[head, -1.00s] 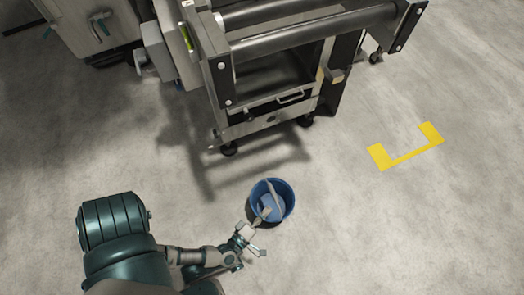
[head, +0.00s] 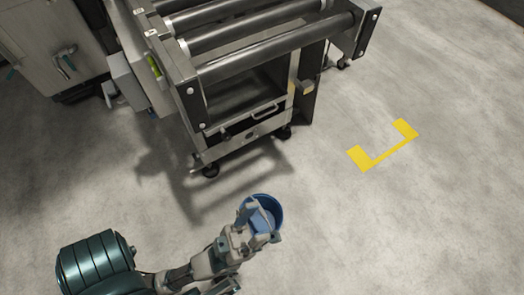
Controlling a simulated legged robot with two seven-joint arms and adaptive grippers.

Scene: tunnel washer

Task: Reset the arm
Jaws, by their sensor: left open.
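My left arm comes in from the lower left. Its left gripper (head: 260,222) is open, over the near left side of the blue bucket (head: 279,216) in the picture. The gripper hides part of the bucket. I cannot tell whether its fingers touch the bucket or are only above it. No object shows between the fingers. My right gripper is not in view.
A metal roller conveyor frame (head: 262,72) on casters stands beyond the bucket. A grey cabinet (head: 45,40) with handles stands at the upper left. A yellow floor marking (head: 385,155) lies to the right. The floor on the right is clear.

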